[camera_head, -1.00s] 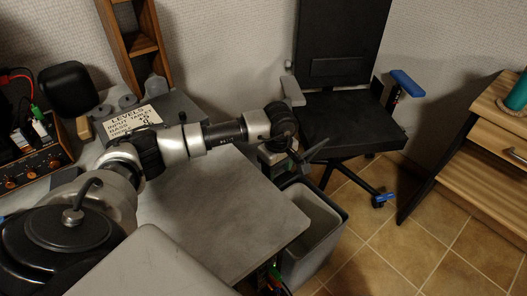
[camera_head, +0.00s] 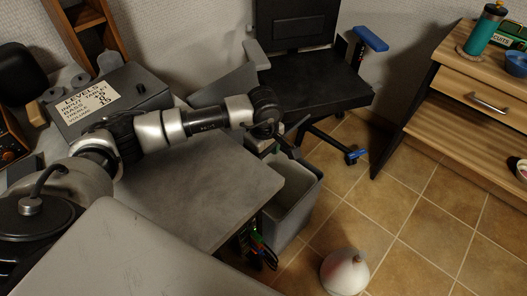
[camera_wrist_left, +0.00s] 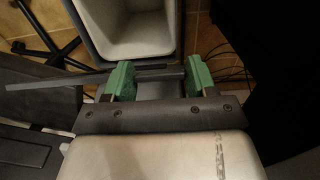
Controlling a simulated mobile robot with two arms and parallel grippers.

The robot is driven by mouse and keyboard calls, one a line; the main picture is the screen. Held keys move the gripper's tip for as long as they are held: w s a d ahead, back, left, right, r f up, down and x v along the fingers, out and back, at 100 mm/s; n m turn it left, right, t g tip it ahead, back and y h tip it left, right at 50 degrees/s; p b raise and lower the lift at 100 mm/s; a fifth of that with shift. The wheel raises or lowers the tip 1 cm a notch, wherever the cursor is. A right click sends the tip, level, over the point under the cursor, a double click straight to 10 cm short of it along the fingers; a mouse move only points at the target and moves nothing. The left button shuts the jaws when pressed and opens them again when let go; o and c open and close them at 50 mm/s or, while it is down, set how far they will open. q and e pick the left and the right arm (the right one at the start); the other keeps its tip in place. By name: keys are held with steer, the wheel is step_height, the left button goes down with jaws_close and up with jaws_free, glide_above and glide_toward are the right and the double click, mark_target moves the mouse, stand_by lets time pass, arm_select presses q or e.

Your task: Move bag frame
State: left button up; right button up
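I cannot name the bag frame with certainty. A thin grey bar (camera_wrist_left: 60,83) crosses the left side of the left wrist view and runs to my left gripper (camera_wrist_left: 159,80). The gripper's two green fingertips stand apart, with a grey piece between them; whether they press on it is not clear. In the head view, my left gripper (camera_head: 276,132) hangs past the table corner, above the grey bin (camera_head: 296,207), with dark grey thin parts beside it. The bin is also at the top of the left wrist view (camera_wrist_left: 88,38) and looks empty. My right gripper is not in view.
The grey table (camera_head: 215,195) is mostly bare under my arm. A black chair (camera_head: 315,85) stands behind it. A wooden cabinet (camera_head: 450,90) with a teal bottle (camera_head: 484,30) is at the right. A white round object (camera_head: 344,272) lies on the tiled floor (camera_head: 410,240).

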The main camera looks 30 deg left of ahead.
arm_select(q)
steer(key=o, duration=0.3)
steer(key=shift+o, duration=0.2)
steer(key=shift+a, duration=0.1)
steer(key=shift+r, duration=0.1)
steer(key=shift+r, duration=0.35)
step_height(320, 180, up, 10)
steer(key=p, duration=0.1)
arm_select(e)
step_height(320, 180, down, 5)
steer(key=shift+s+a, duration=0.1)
